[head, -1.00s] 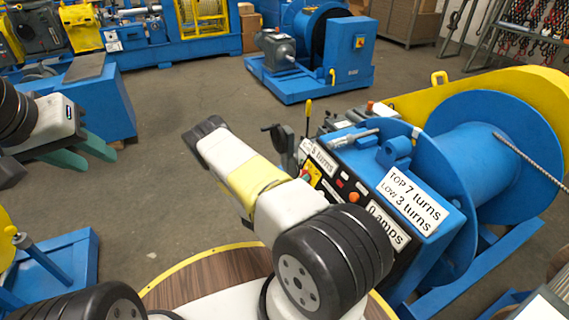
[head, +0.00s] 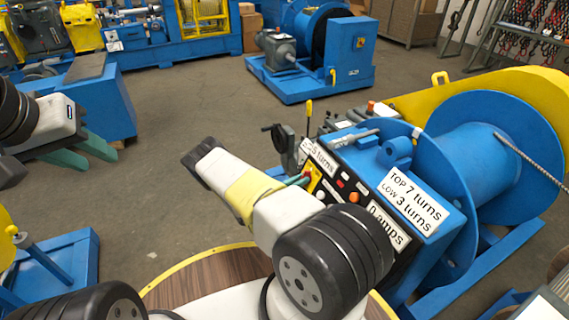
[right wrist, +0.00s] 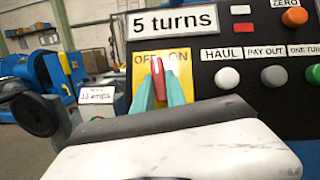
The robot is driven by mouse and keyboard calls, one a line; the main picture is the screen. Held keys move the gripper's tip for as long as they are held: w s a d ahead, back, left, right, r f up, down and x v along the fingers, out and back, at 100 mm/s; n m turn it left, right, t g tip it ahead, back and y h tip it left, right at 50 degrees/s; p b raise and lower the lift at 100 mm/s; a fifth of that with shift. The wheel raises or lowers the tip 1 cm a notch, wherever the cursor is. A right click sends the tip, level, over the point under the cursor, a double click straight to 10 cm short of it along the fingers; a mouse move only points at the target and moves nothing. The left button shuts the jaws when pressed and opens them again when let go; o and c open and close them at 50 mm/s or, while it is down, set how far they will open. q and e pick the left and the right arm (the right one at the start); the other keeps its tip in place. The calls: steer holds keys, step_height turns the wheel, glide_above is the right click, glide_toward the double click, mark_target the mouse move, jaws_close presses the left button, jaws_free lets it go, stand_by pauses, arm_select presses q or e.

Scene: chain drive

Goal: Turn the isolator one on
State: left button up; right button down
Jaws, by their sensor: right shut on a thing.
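The isolator is a yellow plate (right wrist: 178,62) marked OFF at left and ON at right, with a red handle (right wrist: 158,80). The handle stands nearly upright, its top leaning slightly left, below the gap between the two words. My right gripper (right wrist: 160,92) is shut on the handle, one teal finger on each side; its wrist hides the plate's lower part. In the head view the right gripper's teal fingertips (head: 303,180) reach the yellow plate (head: 313,176), mostly hidden by my arm. My left gripper (head: 85,156) is at the left, fingers apart and empty, away from the panel.
A wooden round top (head: 200,280) lies below my right arm.

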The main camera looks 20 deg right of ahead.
steer(key=m+g, duration=0.1)
steer(key=m, duration=0.1)
steer(key=m+g, duration=0.2)
steer(key=m, duration=0.1)
steer(key=m+g, duration=0.2)
steer(key=m, duration=0.1)
steer(key=shift+w, duration=0.3)
steer(key=m+g+y, duration=0.1)
steer(key=m+g, duration=0.1)
steer(key=m, duration=0.1)
steer(key=m+g+y, duration=0.1)
steer(key=m+g, duration=0.1)
steer(key=m, duration=0.2)
steer(key=shift+w+r, duration=0.1)
steer(key=shift+w, duration=0.05)
steer(key=shift+m+y, duration=0.3)
steer(key=c, duration=1.4)
jaws_free()
steer(key=shift+g, duration=0.3)
steer(key=shift+o, duration=0.2)
steer(key=shift+a, duration=0.1)
steer(key=v, duration=0.7)
steer(key=shift+a, duration=0.3)
